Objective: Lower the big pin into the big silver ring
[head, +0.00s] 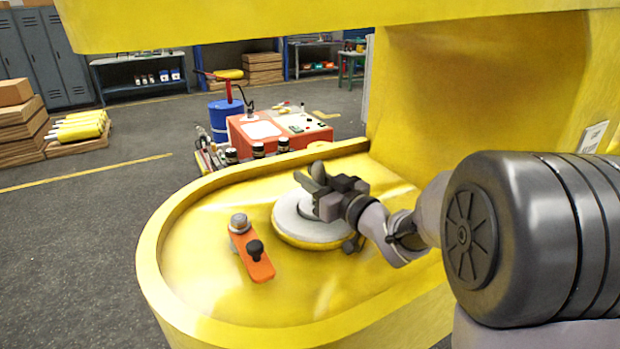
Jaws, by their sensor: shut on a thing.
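The big silver ring (291,227) is a pale disc-like ring on a yellow round base, set in the yellow boom part. My gripper (319,184) is above the ring's middle, its dark fingers shut on the big pin. Only a little grey of the pin (307,211) shows below the fingers, at the ring's dark centre. The fingers and wrist hide the rest, so I cannot tell how deep the pin sits or whether it touches the ring.
An orange bracket (259,266) with a silver cap and a black knob stands left of the ring. A raised yellow rim (152,262) surrounds the surface. A yellow wall rises behind and an overhang spans above. A red cart (270,132) stands beyond the rim.

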